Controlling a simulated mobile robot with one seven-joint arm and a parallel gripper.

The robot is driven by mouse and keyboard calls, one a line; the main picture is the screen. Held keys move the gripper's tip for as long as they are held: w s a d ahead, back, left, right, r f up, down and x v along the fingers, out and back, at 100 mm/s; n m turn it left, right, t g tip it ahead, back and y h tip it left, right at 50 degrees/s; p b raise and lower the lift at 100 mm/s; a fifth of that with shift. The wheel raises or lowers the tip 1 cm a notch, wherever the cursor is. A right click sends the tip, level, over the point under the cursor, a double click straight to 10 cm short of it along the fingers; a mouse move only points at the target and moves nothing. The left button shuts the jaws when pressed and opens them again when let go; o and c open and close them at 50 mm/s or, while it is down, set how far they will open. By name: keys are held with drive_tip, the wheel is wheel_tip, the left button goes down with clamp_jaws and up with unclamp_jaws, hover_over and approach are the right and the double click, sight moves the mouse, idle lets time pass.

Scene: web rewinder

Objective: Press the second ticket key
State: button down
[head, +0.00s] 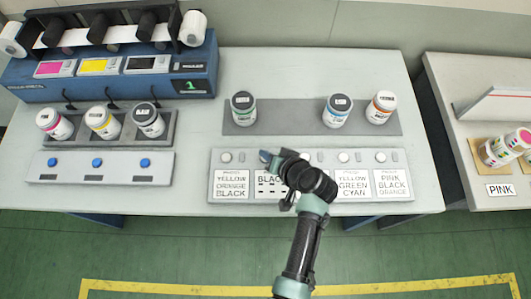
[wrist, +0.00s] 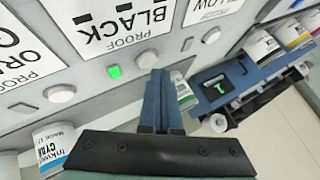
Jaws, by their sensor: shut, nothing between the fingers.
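The ticket panel (head: 330,200) lies along the front of the table, with a round white key above each ticket. The second ticket (head: 264,184), headed BLACK, is partly covered by my arm. In the wrist view the second key (wrist: 147,58) is beside the upside-down BLACK ticket (wrist: 125,25). A small lamp (wrist: 115,72) beside this key glows green. My gripper (head: 266,156) is shut and empty, its tips at the second key and hiding it in the head view. The wrist view shows the shut fingers (wrist: 157,74) just short of or touching the key; I cannot tell which.
The first key (head: 226,157) and third key (wrist: 61,93) flank it. Ink bottles stand on a grey strip (head: 290,118) behind the panel. A blue machine (head: 110,85) with a green-lit display (head: 191,86) stands back left, with three bottles and a blue-button panel (head: 60,169) before it.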

drive_tip(key=shift+r, duration=0.3)
wheel_tip(320, 180, up, 5)
drive_tip(key=p, duration=0.4)
drive_tip(key=shift+f, duration=0.1)
idle(0.8)
